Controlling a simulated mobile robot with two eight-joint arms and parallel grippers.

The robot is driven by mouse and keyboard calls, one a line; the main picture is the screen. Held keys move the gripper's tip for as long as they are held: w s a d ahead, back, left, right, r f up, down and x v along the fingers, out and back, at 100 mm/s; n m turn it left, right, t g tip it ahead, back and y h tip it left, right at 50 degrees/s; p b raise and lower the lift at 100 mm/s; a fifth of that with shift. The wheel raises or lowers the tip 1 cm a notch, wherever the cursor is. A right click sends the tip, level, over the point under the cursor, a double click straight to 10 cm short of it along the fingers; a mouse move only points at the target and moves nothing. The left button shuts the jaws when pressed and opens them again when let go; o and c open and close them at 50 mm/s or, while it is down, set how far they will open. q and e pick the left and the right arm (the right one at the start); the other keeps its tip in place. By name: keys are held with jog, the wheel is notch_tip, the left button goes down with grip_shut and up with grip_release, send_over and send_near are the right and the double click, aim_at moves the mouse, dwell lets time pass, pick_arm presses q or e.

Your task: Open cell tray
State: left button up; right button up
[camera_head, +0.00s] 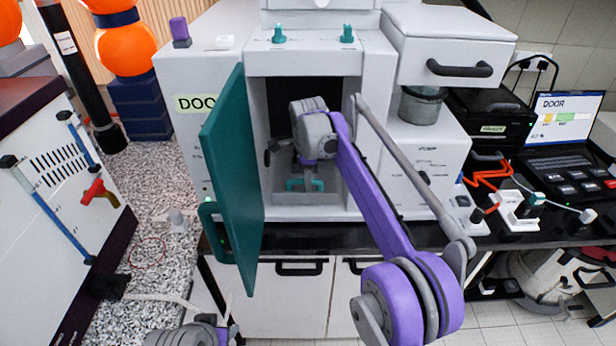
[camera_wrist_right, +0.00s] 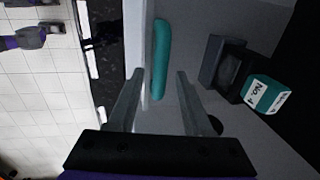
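The cell tray (camera_head: 325,195) is a grey drawer low inside the open compartment, with a teal handle (camera_head: 305,185) on its front. In the right wrist view the teal handle (camera_wrist_right: 160,60) is a rounded bar ahead of my right gripper (camera_wrist_right: 158,76). The two fingers are apart, one on each side of the bar's line, and hold nothing visible. Contact with the handle cannot be told. A teal-topped block marked No. 4 (camera_wrist_right: 265,93) lies beyond the right finger. My left arm shows only partly at the bottom left of the head view; its fingers are not clear.
The teal door (camera_head: 235,180) stands swung open left of the compartment. A grey drawer box with a black handle (camera_head: 460,69) juts out at upper right. A laptop (camera_head: 562,120) and small tools lie on the right bench. A white cabinet (camera_head: 55,190) stands at far left.

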grip_shut()
dwell(1.2)
